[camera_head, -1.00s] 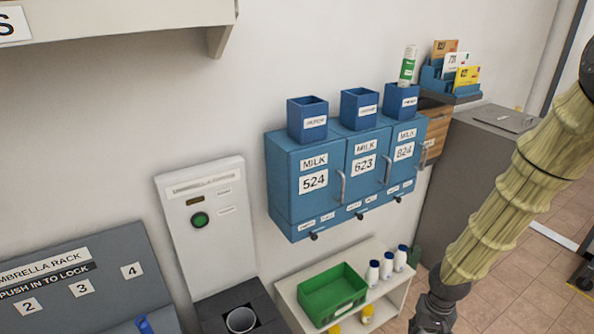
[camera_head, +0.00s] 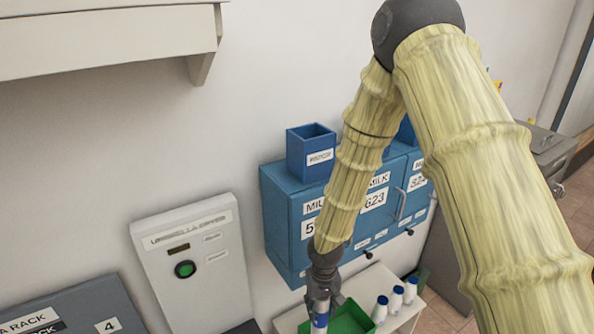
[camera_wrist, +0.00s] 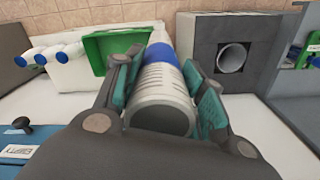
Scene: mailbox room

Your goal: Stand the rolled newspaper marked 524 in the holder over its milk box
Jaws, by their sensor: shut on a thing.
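My gripper (camera_head: 322,290) is shut on a rolled newspaper (camera_head: 320,318), white with a blue band. In the wrist view, the roll (camera_wrist: 163,88) lies between the two finger pads of my gripper (camera_wrist: 165,80), its open end towards the camera. No number on it is readable. The milk box marked 524 (camera_head: 283,215) hangs on the wall, its label partly covered by my arm. An open-topped blue holder (camera_head: 308,160) stands on it.
The milk box marked 623 (camera_head: 375,208) adjoins on the right; my arm hides most of its holder. A green crate (camera_head: 352,320) and white bottles (camera_head: 396,297) stand below. A grey-white panel with a green button (camera_head: 200,270) is to the left. Wall above the 524 holder is clear.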

